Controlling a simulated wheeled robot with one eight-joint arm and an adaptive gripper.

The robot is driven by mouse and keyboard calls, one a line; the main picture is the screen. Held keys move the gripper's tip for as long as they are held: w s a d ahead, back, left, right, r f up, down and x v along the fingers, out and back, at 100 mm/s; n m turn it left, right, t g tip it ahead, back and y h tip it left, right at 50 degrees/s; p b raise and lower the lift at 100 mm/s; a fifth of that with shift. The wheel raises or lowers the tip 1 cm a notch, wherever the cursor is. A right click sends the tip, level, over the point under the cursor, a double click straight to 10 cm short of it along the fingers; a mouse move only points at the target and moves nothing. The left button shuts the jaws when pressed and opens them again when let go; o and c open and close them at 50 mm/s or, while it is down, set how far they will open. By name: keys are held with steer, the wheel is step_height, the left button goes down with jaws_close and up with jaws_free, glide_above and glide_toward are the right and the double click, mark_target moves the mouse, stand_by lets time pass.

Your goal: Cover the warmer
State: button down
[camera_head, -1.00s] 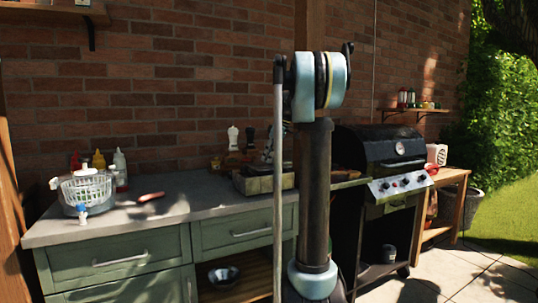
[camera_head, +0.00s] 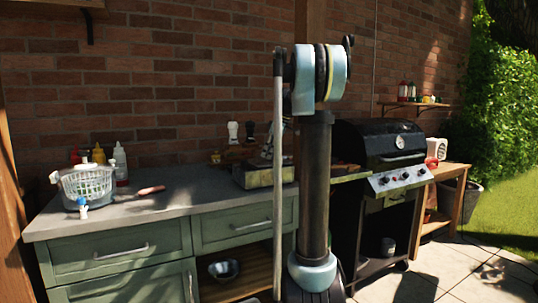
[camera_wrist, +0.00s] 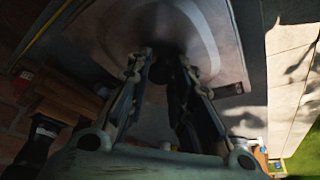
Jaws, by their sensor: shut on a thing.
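The warmer (camera_head: 252,177), a low metal box, stands at the right end of the grey counter in the head view. My arm and a pale pole partly hide it. In the wrist view my gripper (camera_wrist: 163,68) has its fingers closed around a dark knob on a broad grey lid (camera_wrist: 208,32) with an oval raised outline. The lid fills the upper middle of that view. Whether it rests on the warmer or hangs above it, I cannot tell. The gripper's tips are hidden behind my arm in the head view.
A basket (camera_head: 87,184), sauce bottles (camera_head: 120,160) and a red-handled utensil (camera_head: 148,191) are on the left of the counter (camera_head: 190,185). Pepper mills (camera_head: 233,132) stand behind the warmer. A black grill (camera_head: 380,145) stands to the right. The counter's middle is clear.

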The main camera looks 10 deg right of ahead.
steer(key=shift+f, duration=0.5)
steer(key=c, duration=1.3)
jaws_free()
steer(key=shift+c, duration=0.2)
step_height(320, 180, up, 10)
steer(key=shift+f, duration=0.15)
steer(key=s+a+f+m+h, duration=0.1)
steer(key=s+f+m, duration=0.1)
steer(key=s+f, duration=0.45)
steer(key=s+f+m, duration=0.2)
steer(key=s+f, duration=0.1)
steer(key=s, duration=0.6)
steer(key=s+a+f+m+h, duration=0.15)
steer(key=s+f, duration=0.25)
steer(key=s, duration=0.4)
steer(key=s+d+f+m+h, duration=0.1)
steer(key=s+f+m, duration=0.6)
steer(key=s+f, duration=1.3)
step_height(320, 180, down, 3)
steer(key=shift+s+d+r, duration=0.1)
steer(key=shift+s+d, duration=0.2)
steer(key=shift+d, duration=0.35)
